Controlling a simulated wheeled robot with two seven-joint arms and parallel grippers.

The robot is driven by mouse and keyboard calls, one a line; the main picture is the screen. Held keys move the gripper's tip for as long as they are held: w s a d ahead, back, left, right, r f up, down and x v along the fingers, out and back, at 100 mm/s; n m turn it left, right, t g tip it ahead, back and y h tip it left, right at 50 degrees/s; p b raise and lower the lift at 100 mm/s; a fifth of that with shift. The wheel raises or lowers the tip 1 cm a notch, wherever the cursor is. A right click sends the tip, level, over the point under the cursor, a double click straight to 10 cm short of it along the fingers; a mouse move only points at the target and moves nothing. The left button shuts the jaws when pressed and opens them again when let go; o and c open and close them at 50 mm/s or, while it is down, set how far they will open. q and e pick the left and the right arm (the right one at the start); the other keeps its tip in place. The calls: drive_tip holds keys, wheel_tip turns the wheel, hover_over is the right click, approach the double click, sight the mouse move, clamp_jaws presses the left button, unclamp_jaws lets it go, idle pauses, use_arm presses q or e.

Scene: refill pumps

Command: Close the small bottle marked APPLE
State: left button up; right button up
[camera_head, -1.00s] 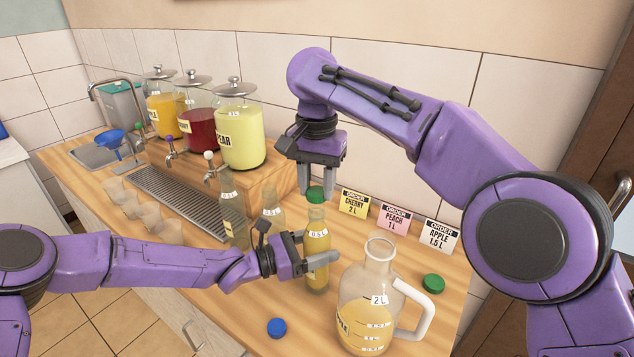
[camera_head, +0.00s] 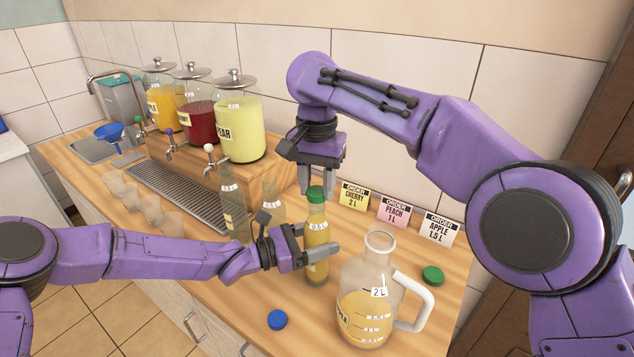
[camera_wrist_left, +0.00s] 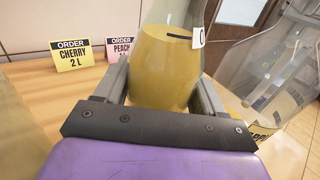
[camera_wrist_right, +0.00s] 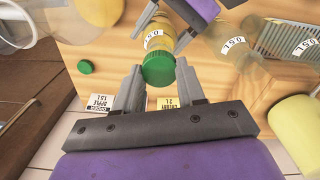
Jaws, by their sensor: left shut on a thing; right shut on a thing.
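The small bottle (camera_head: 317,236) holds yellow juice, has a 0.5 L label and stands upright on the wooden counter. Its name label is partly covered and unreadable. My left gripper (camera_head: 317,247) is shut around its body; the left wrist view shows the bottle (camera_wrist_left: 172,60) between the fingers. A green cap (camera_head: 316,194) sits on the bottle's mouth, appearing level. My right gripper (camera_head: 316,187) points down from above and is shut on this cap, which also shows in the right wrist view (camera_wrist_right: 158,70). The threads are hidden.
A 2 L jug (camera_head: 352,275) with yellow juice stands close to the right. A loose green cap (camera_head: 433,274) and a blue cap (camera_head: 277,320) lie on the counter. Other small bottles (camera_head: 235,205) stand left. Order cards (camera_head: 393,213) line the wall.

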drive_tip(key=shift+f, duration=0.5)
drive_tip(key=m, duration=0.6)
drive_tip(key=o, duration=1)
drive_tip(key=shift+r, duration=2.25)
